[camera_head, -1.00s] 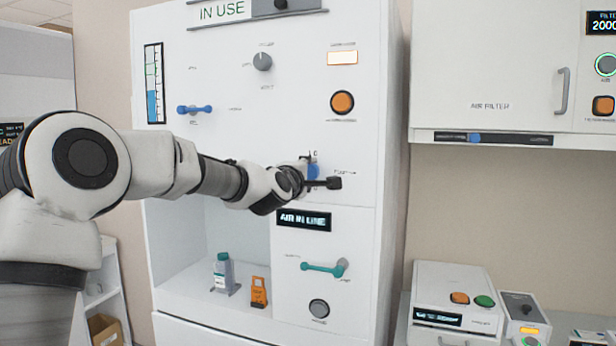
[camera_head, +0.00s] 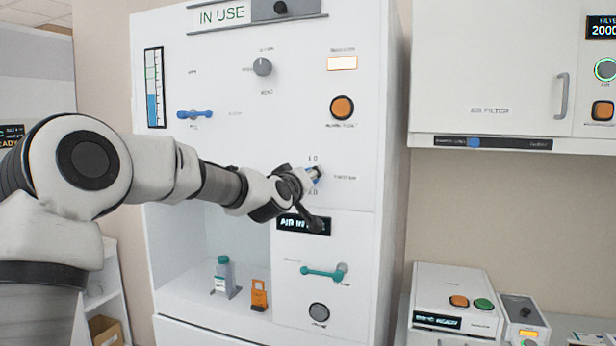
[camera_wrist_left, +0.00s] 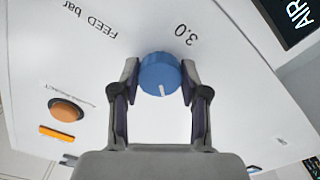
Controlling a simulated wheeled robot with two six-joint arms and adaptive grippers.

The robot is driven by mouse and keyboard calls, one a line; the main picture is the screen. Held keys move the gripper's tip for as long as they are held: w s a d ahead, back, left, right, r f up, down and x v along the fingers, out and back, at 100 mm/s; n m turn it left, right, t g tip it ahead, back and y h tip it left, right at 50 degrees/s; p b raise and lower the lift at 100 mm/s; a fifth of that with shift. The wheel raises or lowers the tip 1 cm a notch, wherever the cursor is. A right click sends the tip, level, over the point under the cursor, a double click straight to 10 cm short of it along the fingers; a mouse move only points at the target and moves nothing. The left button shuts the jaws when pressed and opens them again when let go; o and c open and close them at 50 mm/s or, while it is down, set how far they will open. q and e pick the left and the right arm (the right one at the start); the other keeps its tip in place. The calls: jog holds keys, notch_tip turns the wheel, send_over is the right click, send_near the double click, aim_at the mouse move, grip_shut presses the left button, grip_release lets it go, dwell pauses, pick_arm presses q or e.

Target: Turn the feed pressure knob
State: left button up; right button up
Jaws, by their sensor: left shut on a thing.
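The feed pressure knob (camera_wrist_left: 160,70) is round and blue with a white pointer line, on the white panel marked "FEED bar". My left gripper (camera_wrist_left: 159,80) has one finger on each side of it and is shut on it. In the wrist view the white line points toward the bottom of the picture, and the mark "3.0" lies up and to the right of the knob. In the head view my left gripper (camera_head: 310,177) is at the panel above the "AIR IN LINE" display (camera_head: 303,224) and mostly hides the knob. My right gripper is not in view.
Around the knob on the panel are an orange button (camera_head: 342,107), a grey knob (camera_head: 262,67), a blue lever (camera_head: 195,114) and a teal lever (camera_head: 322,273). An open bay below holds a bottle (camera_head: 223,277) and an orange item (camera_head: 259,294).

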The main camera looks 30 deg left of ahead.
pick_arm(q)
jog(key=shift+m+p, duration=1.3)
jog(key=shift+m, duration=3.4)
jog(key=o, duration=1.1)
jog(key=shift+a, duration=0.1)
jog(key=shift+o, duration=0.2)
jog(key=v, duration=0.7)
jog(key=shift+f, duration=0.15)
jog(key=shift+s, duration=0.15)
